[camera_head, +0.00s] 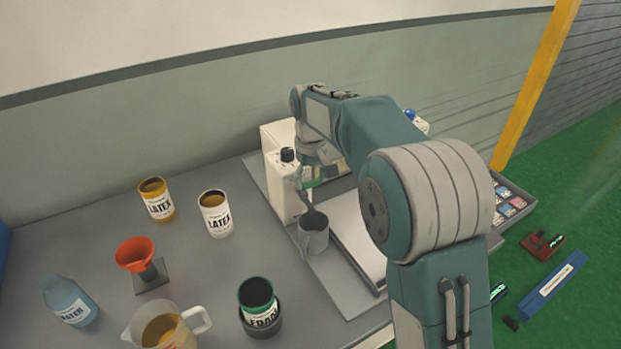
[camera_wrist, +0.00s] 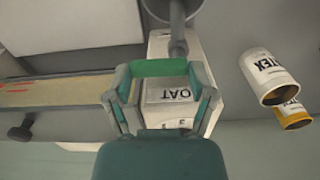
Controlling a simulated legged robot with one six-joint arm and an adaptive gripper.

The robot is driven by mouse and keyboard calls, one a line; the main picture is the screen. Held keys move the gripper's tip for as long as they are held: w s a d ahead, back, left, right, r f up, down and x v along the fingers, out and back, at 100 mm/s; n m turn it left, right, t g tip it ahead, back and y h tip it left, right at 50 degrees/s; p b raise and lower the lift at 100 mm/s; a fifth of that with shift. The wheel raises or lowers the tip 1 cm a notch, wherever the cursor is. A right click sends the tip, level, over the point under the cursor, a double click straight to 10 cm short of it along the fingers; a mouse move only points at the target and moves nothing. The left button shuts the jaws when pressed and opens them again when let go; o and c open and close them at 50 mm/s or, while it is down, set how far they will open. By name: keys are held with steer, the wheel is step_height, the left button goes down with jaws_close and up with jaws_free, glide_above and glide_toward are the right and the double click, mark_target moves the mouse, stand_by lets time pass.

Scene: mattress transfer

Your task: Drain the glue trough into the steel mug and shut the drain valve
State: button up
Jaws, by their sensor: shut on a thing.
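The steel mug (camera_head: 314,240) stands upright on the bench under a dark grey spout (camera_head: 311,212). In the wrist view part of the mug (camera_wrist: 170,8) shows at the top edge. My gripper (camera_wrist: 160,80) is shut on a green bar, which looks like the drain valve handle (camera_wrist: 160,67), in front of the white coating machine (camera_head: 283,195). The glue trough (camera_wrist: 45,93), with a tan strip of glue along it, lies left of my gripper in the wrist view. In the head view my arm hides most of the trough. I cannot tell how full the mug is or whether glue flows.
Two latex cans (camera_head: 216,215) (camera_head: 157,202), an orange funnel (camera_head: 136,254), a blue bottle (camera_head: 70,303), a pitcher (camera_head: 165,330) and a green foam can (camera_head: 258,300) stand left and front of the mug. A flat pale plate (camera_head: 350,235) lies right of it. Bench between cans and mug is clear.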

steer(key=shift+f, duration=0.1)
steer(key=m, duration=0.4)
steer(key=shift+s+d, duration=0.15)
steer(key=shift+s, duration=0.2)
steer(key=m, duration=0.3)
steer(key=s+m, duration=0.1)
steer(key=m, duration=0.5)
steer(key=shift+s+f, duration=0.1)
steer(key=shift+s, duration=0.15)
steer(key=shift+s+a+m, duration=0.15)
steer(key=shift+a+m, duration=0.05)
steer(key=shift+m, duration=0.9)
steer(key=shift+s+a+m, duration=0.15)
steer(key=shift+a+m, duration=0.05)
steer(key=shift+m, duration=0.9)
steer(key=o, duration=1.1)
steer(key=shift+a, duration=0.1)
steer(key=shift+c, duration=0.2)
steer(key=shift+w, duration=0.1)
